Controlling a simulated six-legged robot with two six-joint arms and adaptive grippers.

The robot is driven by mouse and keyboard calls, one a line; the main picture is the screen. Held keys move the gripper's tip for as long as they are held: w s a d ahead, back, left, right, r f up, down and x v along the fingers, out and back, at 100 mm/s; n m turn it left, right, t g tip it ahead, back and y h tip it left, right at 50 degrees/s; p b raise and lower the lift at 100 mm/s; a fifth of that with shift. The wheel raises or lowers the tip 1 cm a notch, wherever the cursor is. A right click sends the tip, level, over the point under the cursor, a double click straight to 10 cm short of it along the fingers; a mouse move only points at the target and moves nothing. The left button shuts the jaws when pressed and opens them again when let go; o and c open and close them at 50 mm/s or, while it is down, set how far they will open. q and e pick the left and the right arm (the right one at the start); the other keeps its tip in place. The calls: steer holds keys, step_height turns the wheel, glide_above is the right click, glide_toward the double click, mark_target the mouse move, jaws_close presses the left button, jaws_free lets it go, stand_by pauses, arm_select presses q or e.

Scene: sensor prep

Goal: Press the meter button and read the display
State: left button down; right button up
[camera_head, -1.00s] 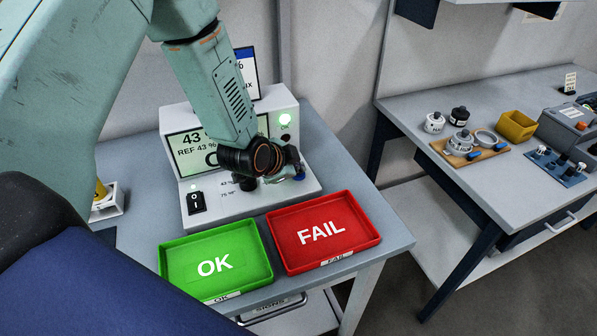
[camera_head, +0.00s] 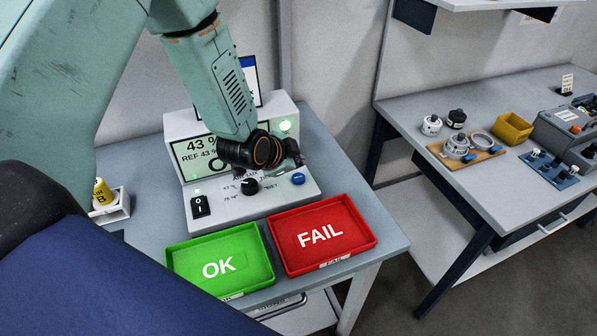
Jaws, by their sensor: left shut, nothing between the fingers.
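The white meter (camera_head: 285,107) stands on the grey table. My right gripper is not in view.
A green OK tray (camera_head: 183,267) and a red FAIL tray (camera_head: 366,243) lie in front of the meter. A yellow bottle (camera_head: 102,192) stands in a white holder at left. A second table (camera_head: 437,200) at right carries sensors, a yellow bin (camera_head: 512,128) and a grey device.

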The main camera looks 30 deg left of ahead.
mark_target(297, 179)
arm_select(q)
steer(key=shift+r+p, duration=1.15)
steer(key=shift+r, duration=0.35)
steer(key=shift+f, duration=0.1)
steer(key=shift+s+f, duration=0.1)
